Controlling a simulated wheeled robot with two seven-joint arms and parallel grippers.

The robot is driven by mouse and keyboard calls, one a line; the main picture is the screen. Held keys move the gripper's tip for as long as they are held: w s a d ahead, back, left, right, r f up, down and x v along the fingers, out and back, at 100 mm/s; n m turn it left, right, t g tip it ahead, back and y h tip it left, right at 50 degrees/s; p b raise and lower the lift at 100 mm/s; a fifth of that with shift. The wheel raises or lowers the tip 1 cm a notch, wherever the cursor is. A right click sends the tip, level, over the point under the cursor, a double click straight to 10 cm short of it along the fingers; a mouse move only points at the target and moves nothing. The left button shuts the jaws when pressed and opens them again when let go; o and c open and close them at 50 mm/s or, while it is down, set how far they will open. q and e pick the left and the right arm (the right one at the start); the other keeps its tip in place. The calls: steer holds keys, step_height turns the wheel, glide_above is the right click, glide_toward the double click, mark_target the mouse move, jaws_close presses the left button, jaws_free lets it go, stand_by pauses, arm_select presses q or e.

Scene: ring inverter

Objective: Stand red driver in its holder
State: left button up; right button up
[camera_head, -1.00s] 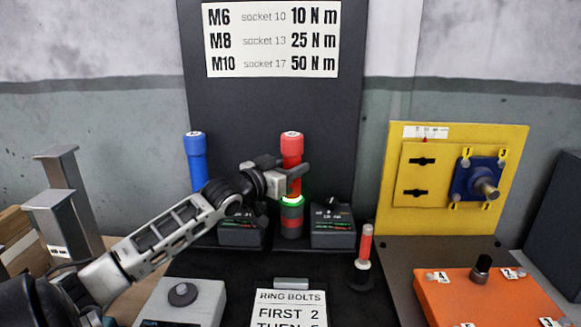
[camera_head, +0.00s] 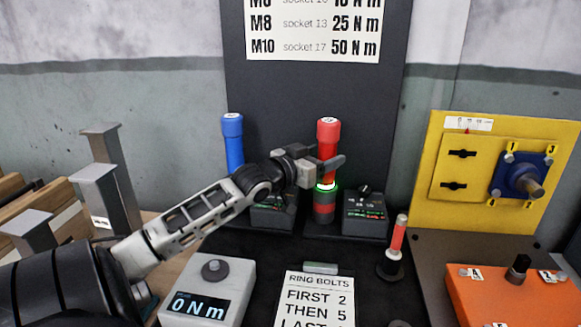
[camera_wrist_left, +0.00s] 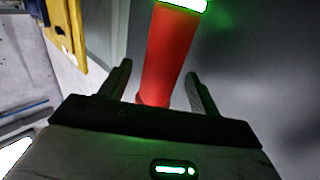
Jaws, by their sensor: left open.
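The red driver (camera_head: 328,135) stands upright with its lower end at the red-and-dark holder (camera_head: 323,206), and a green glowing ring (camera_head: 326,187) shows where they meet. My left gripper (camera_head: 332,166) is at the driver's body, just above the ring. In the left wrist view the red driver (camera_wrist_left: 167,55) lies between the two fingers (camera_wrist_left: 157,88), with a gap on each side, so the gripper is open around it. My right gripper is not in view.
A blue driver (camera_head: 233,143) stands to the left. Small dark control boxes (camera_head: 365,213) flank the holder. A torque readout box (camera_head: 207,290) shows 0 Nm. A small red-handled tool (camera_head: 397,240) stands at the right, before the yellow panel (camera_head: 428,180).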

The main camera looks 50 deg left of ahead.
arm_select(q)
steer(key=s, duration=1.4)
steer(key=shift+s+d+r, duration=0.15)
steer(key=shift+s+r, duration=0.1)
steer(key=shift+s, duration=0.05)
